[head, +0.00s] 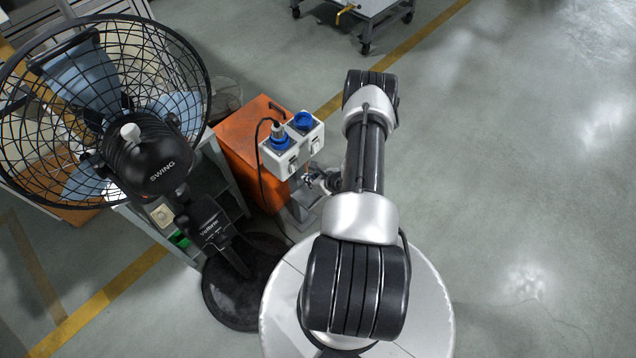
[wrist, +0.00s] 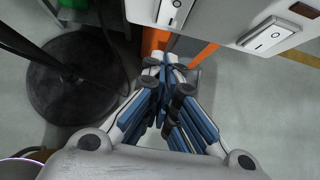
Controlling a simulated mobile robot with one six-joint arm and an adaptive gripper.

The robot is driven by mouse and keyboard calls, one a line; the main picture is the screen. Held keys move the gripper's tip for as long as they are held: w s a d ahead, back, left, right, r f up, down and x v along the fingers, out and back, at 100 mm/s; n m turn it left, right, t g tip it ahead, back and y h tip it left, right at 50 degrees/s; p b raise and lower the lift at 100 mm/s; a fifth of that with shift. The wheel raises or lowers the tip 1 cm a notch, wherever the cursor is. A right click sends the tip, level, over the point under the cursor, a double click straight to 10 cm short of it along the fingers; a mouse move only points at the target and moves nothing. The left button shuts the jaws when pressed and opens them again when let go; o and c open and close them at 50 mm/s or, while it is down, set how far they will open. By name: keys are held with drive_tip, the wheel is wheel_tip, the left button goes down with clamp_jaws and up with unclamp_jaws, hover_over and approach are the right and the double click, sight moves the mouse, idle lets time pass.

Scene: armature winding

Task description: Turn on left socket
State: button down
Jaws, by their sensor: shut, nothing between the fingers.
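A white socket box (head: 291,148) with two blue sockets stands beside the fan in the head view. The left socket (head: 281,139) has a plug with a black cable in it; the right socket (head: 303,121) has no plug visible. White rocker switches are on the box's front: the left switch (wrist: 172,13) is at the top edge of the wrist view, partly cut off, and the right switch (wrist: 270,36) is further right. My gripper (wrist: 165,64) is shut and empty, its fingertips appearing below the left switch. I cannot tell whether they touch the box. In the head view it is small and partly hidden by my arm.
A black fan (head: 150,155) stands at the left on a round dark base (head: 242,290), which also shows in the wrist view (wrist: 75,88). An orange cabinet (head: 245,140) is behind the socket box. A cable hangs between fan and box. Floor at the right is clear.

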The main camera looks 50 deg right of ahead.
sight(294, 167)
drive_tip(key=shift+w+d, duration=0.2)
drive_tip(key=shift+w, duration=1.55)
drive_tip(key=shift+b, duration=0.3)
drive_tip(key=shift+w+f+b, duration=0.25)
drive_tip(key=shift+w+b, duration=0.05)
drive_tip(key=shift+b, duration=0.1)
drive_tip(key=shift+r, duration=0.15)
